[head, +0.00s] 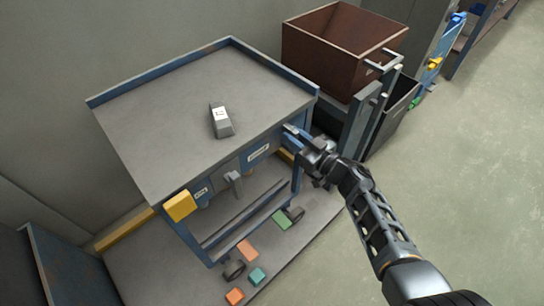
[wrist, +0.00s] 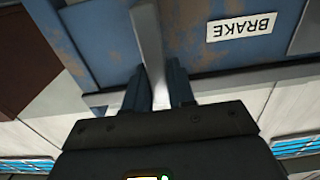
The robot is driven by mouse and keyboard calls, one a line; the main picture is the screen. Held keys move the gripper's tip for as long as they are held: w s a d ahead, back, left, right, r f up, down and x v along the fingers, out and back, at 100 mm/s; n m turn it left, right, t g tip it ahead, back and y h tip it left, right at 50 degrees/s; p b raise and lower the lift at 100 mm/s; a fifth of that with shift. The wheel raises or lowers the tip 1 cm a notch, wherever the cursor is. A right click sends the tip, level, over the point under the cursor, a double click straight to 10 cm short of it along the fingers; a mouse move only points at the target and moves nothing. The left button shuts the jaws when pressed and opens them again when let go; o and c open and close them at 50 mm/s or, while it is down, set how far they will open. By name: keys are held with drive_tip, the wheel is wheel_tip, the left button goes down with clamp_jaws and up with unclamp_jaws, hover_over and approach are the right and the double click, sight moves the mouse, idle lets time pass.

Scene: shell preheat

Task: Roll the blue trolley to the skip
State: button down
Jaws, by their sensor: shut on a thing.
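The blue trolley (head: 205,95), a blue-framed table with a grey top and dark wheels, stands against the wall in the head view. My gripper (head: 294,134) is at its right front corner. In the wrist view, my gripper (wrist: 157,82) is shut on a pale grey lever (wrist: 147,35) in front of a worn blue panel. A white BRAKE label (wrist: 240,26), upside down in that view, is right of the lever. A red-brown open bin (head: 335,55), which may be the skip, stands behind and right of the trolley. My fingers partly hide the lever.
A grey block (head: 221,121) lies on the trolley top. Orange, green and teal blocks (head: 258,276) lie on or near the floor by the wheels. A dark bin (head: 398,112) stands below the red-brown one. Open floor (head: 460,170) lies to the right.

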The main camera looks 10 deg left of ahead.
drive_tip(key=w+d+b, duration=0.2)
drive_tip(key=w, duration=0.1)
drive_tip(key=w+d+b, duration=0.2)
drive_tip(key=d, duration=0.1)
drive_tip(key=w+d+b, duration=0.2)
drive_tip(key=w, duration=0.1)
drive_tip(key=shift+w+d+f+b, duration=0.2)
drive_tip(key=shift+w+f+b, duration=0.05)
drive_tip(key=shift+w+b, duration=0.05)
drive_tip(key=shift+w+d+r+b, duration=0.3)
drive_tip(key=shift+w+d+b, duration=0.35)
drive_tip(key=shift+w, duration=0.1)
drive_tip(key=c, duration=1)
unclamp_jaws()
drive_tip(key=shift+w, duration=0.1)
drive_tip(key=shift+c, duration=0.2)
drive_tip(key=p+v, duration=0.4)
drive_tip(key=v, duration=0.3)
drive_tip(key=shift+s+d, duration=0.25)
drive_tip(key=shift+s, duration=0.05)
